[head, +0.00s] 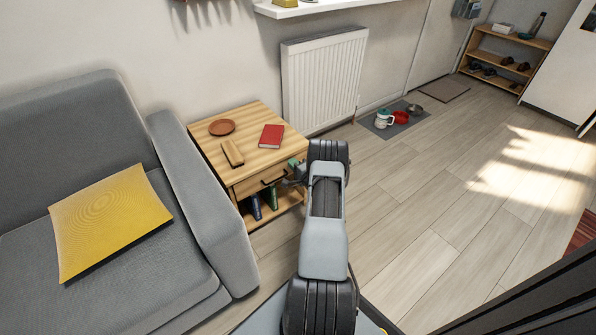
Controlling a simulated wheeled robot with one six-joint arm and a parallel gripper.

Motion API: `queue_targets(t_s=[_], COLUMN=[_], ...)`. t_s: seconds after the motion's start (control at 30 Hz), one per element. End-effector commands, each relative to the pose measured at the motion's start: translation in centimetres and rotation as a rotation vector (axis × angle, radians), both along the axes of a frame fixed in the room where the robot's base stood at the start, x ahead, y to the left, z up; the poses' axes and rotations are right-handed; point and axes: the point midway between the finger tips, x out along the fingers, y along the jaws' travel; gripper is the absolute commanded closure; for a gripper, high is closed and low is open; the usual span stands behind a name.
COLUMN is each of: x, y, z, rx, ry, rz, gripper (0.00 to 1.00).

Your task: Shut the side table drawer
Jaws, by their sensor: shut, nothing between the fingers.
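The wooden side table (246,120) stands between the grey sofa and the radiator. Its drawer front (250,185) with a dark handle (274,177) faces me. From this angle I cannot tell how far the drawer stands out. My gripper (290,178) is shut and empty beside the right end of the drawer front, close to the handle. Whether it touches the drawer is hidden. My arm covers the table's right front corner.
Books (256,206) stand on the lower shelf. The sofa (206,200) is close on the left.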

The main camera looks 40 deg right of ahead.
Motion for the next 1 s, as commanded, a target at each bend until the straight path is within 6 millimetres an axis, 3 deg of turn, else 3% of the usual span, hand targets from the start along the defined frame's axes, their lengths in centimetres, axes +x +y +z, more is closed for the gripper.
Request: queue_targets(t_s=[0.5,0.73,1.0], x=[0.6,3.1,3.6], y=[-0.1,-0.4,-0.1], z=[0.0,-0.2,0.2], rx=[-0.001,-0.003,-0.001], ry=[0.000,-0.002,-0.002], rz=[0.000,0.002,0.006], gripper=[1.00,1.00,1.00])
